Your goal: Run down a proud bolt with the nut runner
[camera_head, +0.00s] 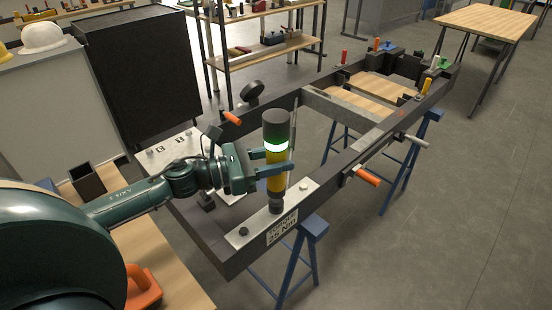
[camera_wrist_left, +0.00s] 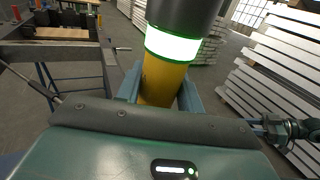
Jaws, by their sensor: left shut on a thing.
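The nut runner (camera_head: 275,138) is a dark cylinder with a glowing white-green ring and a yellow lower body. It stands about upright over the light plate (camera_head: 303,190) at the near corner of the dark frame. My left gripper (camera_head: 280,170) is shut around its yellow part. Its dark lower end is down at the plate; whether it sits on a bolt is hidden. A dark bolt head (camera_head: 243,231) shows on the plate, left of the tool. In the left wrist view the nut runner (camera_wrist_left: 165,85) rises between the fingers. My right gripper is not in view.
The dark frame (camera_head: 330,185) rests on blue trestles (camera_head: 315,228). Orange-handled clamps (camera_head: 367,177) stick out from its rails. A label plate (camera_head: 282,228) hangs on the near side. A wooden bench with an orange object (camera_head: 143,287) is at the lower left. The floor at right is clear.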

